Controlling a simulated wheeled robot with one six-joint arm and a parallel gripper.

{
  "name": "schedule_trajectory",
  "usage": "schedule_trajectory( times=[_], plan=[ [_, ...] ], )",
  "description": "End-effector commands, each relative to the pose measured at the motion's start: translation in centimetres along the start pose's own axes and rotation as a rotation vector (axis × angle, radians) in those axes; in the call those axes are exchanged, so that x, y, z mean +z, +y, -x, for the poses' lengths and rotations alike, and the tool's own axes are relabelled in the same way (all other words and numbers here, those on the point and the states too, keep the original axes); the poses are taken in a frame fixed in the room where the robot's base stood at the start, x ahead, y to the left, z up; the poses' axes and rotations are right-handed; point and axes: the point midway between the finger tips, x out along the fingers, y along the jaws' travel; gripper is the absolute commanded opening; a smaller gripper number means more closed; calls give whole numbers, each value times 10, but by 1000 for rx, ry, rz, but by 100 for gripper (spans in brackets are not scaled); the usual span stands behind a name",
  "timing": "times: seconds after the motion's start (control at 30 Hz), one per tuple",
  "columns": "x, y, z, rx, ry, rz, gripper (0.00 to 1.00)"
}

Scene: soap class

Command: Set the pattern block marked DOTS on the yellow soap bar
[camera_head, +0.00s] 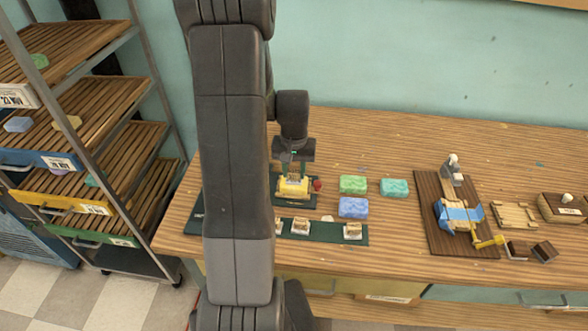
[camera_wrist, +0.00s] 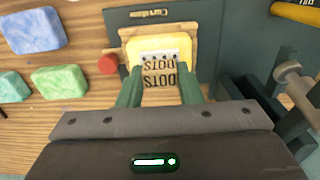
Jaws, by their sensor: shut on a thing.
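The yellow soap bar (camera_head: 283,189) sits in a wooden holder on a dark green board; it also shows in the wrist view (camera_wrist: 133,47). My gripper (camera_head: 293,168) is directly over it, with its green fingers pointing down. In the wrist view my gripper (camera_wrist: 160,88) is shut on the pattern block marked DOTS (camera_wrist: 160,74), whose lettering reads upside down. The block is over the soap bar and hides part of it. I cannot tell whether its underside touches the soap.
A red knob (camera_wrist: 108,64) is beside the holder. Green (camera_head: 353,184), teal (camera_head: 394,187) and blue (camera_head: 353,207) soap bars lie to the right. Other pattern blocks (camera_head: 352,230) stand on a green strip in front. A cutting device (camera_head: 460,215) is farther right.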

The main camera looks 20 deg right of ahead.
Motion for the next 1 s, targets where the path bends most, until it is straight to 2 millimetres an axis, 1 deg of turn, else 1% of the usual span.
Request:
schedule_trajectory(
  times=[0.4,0.7,0.73,0.83,0.87,1.0],
  plan=[
    [0,0,-6,0,0,0,10],
    [0,0,-6,0,0,0,10],
    [0,0,-6,0,0,0,36],
    [0,0,-6,0,0,0,55],
    [0,0,-6,0,0,0,57],
    [0,0,-6,0,0,0,57]
  ],
)
